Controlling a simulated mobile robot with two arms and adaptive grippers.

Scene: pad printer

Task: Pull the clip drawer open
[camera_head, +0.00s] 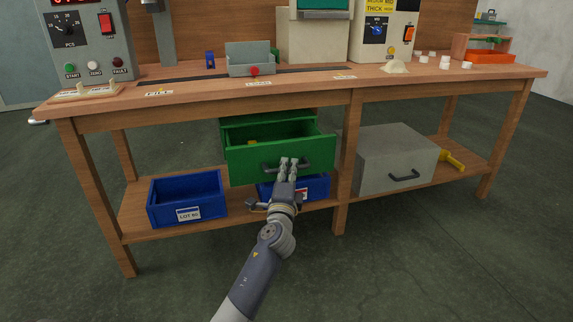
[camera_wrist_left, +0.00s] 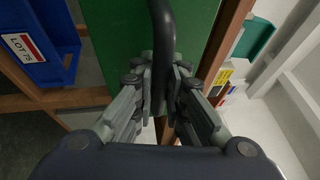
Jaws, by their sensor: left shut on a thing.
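The green clip drawer (camera_head: 245,165) stands pulled out from its green housing under the bench, and its inside shows with something small and yellow at the left. My left gripper (camera_head: 287,163) is at the drawer's front, shut on the dark handle (camera_head: 270,168). In the left wrist view the black handle (camera_wrist_left: 163,35) runs down between the fingers (camera_wrist_left: 161,85), with the green drawer front (camera_wrist_left: 108,30) behind it. My right gripper is in neither view.
A blue bin labelled LOT (camera_head: 170,212) sits on the lower shelf at the left. Another blue bin (camera_head: 318,187) is under the drawer. A grey cabinet (camera_head: 372,165) with a handle stands at the right. A bench leg (camera_head: 345,185) is close to the drawer's right. The floor in front is clear.

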